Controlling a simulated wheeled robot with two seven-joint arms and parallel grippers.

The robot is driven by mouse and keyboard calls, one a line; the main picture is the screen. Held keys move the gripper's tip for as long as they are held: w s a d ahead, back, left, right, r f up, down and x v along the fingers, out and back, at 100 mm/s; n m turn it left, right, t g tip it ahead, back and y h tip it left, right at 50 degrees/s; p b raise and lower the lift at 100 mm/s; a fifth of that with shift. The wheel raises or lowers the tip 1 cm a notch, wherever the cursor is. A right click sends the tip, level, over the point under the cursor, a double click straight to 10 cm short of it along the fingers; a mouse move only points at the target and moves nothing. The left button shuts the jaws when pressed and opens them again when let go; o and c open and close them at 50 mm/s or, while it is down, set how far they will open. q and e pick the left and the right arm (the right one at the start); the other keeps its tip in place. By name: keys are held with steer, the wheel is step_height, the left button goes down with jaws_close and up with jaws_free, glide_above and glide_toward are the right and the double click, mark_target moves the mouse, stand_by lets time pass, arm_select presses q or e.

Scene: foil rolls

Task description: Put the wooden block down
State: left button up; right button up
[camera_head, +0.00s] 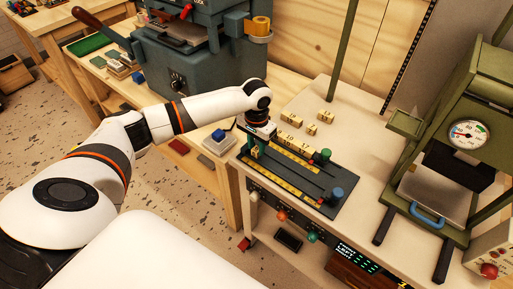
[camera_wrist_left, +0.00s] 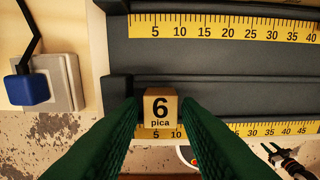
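The wooden block (camera_wrist_left: 160,106), marked "6 pica", sits between the green fingers of my left gripper (camera_wrist_left: 160,112) in the left wrist view. The fingers appear closed on its two sides. In the head view my left gripper (camera_head: 255,150) points down over the left end of the dark measuring gauge (camera_head: 318,185) with yellow scales. The gauge's dark bars and scales (camera_wrist_left: 225,27) also fill the left wrist view. I cannot tell whether the block touches the gauge. My right gripper is not in view.
Several loose wooden blocks (camera_head: 291,119) lie behind the gauge on the pale bench (camera_head: 345,110). A press with a round dial (camera_head: 468,134) stands at the right. A dark machine (camera_head: 190,65) stands behind my left arm. A blue-knobbed item (camera_wrist_left: 27,89) lies left of the gauge.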

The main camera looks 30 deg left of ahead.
mark_target(257, 149)
arm_select(q)
step_height(257, 149, up, 11)
steer(key=shift+f+b, duration=0.2)
steer(key=shift+b, duration=0.2)
